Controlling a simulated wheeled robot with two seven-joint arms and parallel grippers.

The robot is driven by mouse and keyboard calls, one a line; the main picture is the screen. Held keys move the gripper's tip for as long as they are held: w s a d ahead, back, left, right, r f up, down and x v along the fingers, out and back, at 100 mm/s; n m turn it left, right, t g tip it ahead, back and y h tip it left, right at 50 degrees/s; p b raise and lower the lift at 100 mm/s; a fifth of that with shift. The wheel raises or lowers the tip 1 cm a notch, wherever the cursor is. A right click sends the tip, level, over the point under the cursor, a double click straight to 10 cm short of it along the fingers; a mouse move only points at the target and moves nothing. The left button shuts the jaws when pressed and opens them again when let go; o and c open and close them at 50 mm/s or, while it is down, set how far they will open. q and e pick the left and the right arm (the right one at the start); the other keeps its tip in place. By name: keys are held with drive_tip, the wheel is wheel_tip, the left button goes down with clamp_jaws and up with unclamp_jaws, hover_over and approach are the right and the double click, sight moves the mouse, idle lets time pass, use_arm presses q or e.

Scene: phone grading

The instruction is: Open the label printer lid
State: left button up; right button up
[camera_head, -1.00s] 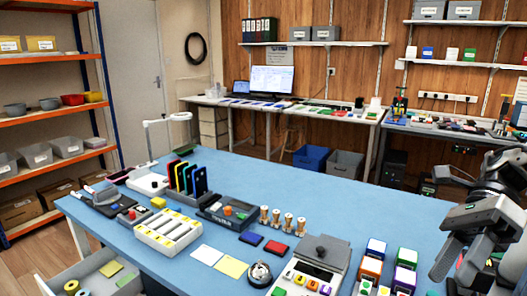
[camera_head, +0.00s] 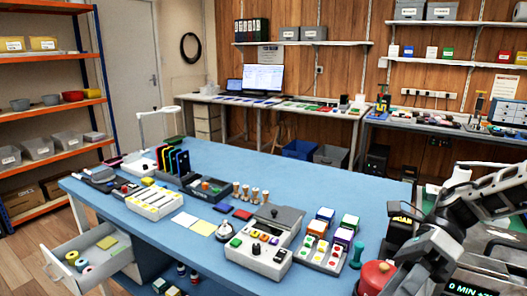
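No thing in view is clearly marked as the label printer. A cream device (camera_head: 259,258) with coloured buttons, a dark display and a dark grey top part stands at the front middle of the blue table; I cannot tell whether it is the printer, and no raised lid shows on it. My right arm comes in from the right, and its gripper (camera_head: 402,272) is low at the right end of the table, beside a red domed object (camera_head: 376,276) and well apart from the cream device. Its fingers are hard to make out. My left gripper is out of view.
Coloured cubes (camera_head: 326,214) and a button panel (camera_head: 322,256) stand right of the cream device. A drawer (camera_head: 84,264) is open at left. The table's far middle (camera_head: 290,170) is clear.

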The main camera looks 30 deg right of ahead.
drive_tip(key=w+a+f+m+t, duration=0.5)
drive_tip(key=a+f+m, duration=0.2)
drive_tip(key=a+m, duration=0.35)
drive_tip(key=w+a+f+m+t, duration=0.5)
drive_tip(key=a+f+m, duration=0.3)
drive_tip(key=a, duration=0.4)
drive_tip(key=s+f+m+h, duration=0.3)
drive_tip(key=f+m+h, duration=0.6)
drive_tip(key=m, duration=1.2)
drive_tip(key=shift+s+f, duration=0.3)
drive_tip(key=shift+f, duration=0.3)
drive_tip(key=shift+c, duration=0.5)
